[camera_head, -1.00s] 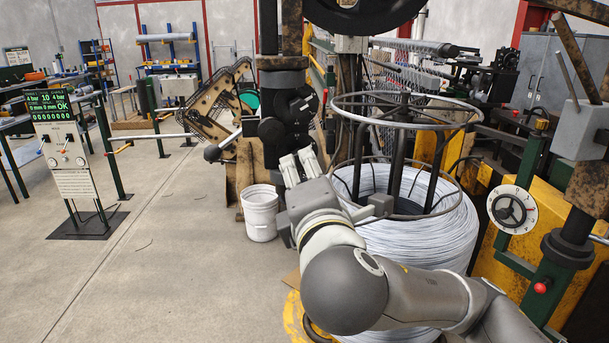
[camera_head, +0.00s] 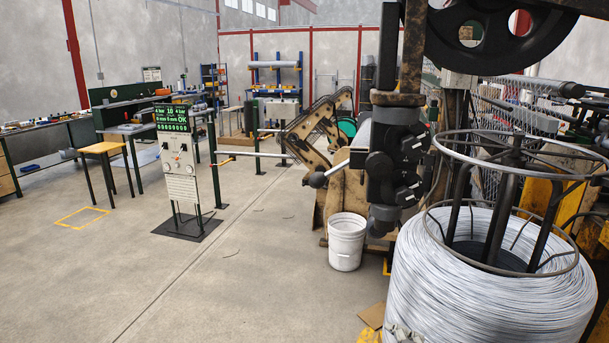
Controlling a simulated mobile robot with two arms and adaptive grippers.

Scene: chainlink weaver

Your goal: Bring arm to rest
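My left gripper is not in view.
A large coil of pale wire (camera_head: 480,300) with a ring frame stands at the right. A white bucket (camera_head: 346,243) stands on the floor left of it. A control panel (camera_head: 179,160) on a dark base and a wooden stool (camera_head: 102,150) stand left.

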